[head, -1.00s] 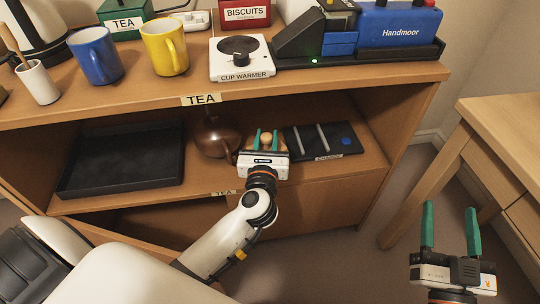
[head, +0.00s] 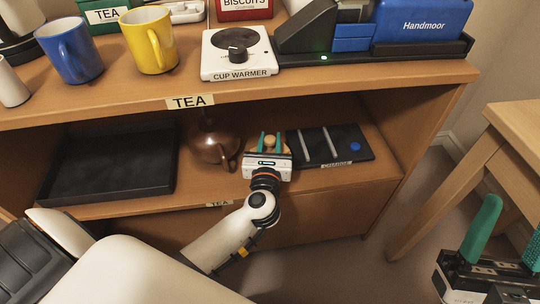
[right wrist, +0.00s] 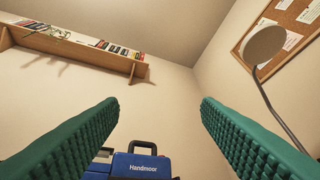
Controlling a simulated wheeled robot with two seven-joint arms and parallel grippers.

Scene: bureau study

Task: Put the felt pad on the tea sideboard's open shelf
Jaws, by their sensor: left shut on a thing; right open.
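The tea sideboard (head: 310,90) fills the head view, with its open shelf (head: 335,180) below the top board. My left gripper (head: 270,141) reaches into that shelf, between the brown teapot and the charging mat. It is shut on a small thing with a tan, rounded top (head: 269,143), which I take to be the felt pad. The gripper hides most of it, and I cannot tell whether it touches the shelf. My right gripper (head: 512,222) is open and empty at the lower right; its green fingers stand wide apart in the right wrist view (right wrist: 160,105).
On the shelf are a black tray (head: 105,165), a brown teapot (head: 212,145) and a black charging mat (head: 335,146). Mugs, a cup warmer (head: 237,52) and a blue Handmoor case (head: 425,22) stand on top. A wooden table (head: 515,120) stands at the right.

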